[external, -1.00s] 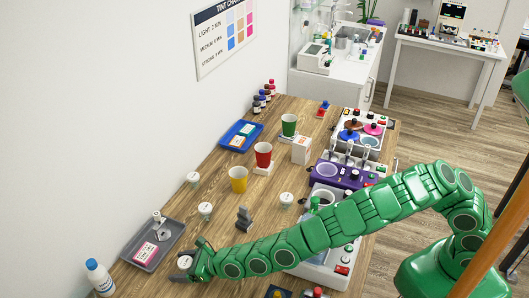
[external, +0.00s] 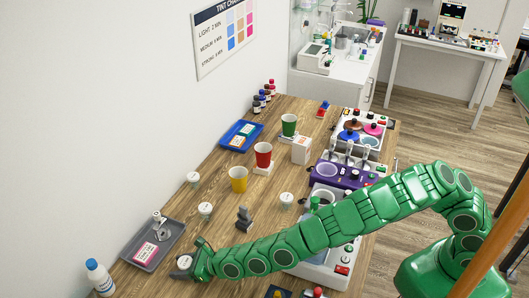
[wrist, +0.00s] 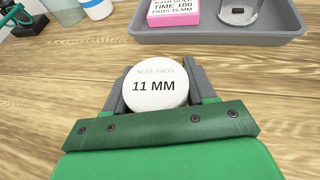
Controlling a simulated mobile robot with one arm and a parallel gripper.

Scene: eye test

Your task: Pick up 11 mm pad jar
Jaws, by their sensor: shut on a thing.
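The 11 mm pad jar (wrist: 155,86) has a round white lid printed "NOSE PADS 11 MM". It sits between the grey fingers of my gripper (wrist: 156,82) in the wrist view, with one finger against each side. My gripper is shut on it. In the external view the jar (external: 184,262) shows at the end of my green arm, low at the left of the wooden table, near the grey tray. Its lower part is hidden, and I cannot tell whether it is clear of the table.
The grey tray (external: 134,262) with a pink-and-white box (external: 146,251) lies just beyond the jar. A white bottle with a blue cap (external: 100,278) stands at the left. Other white-lidded jars (external: 205,209) and a grey stepped block (external: 244,217) stand farther back on the table.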

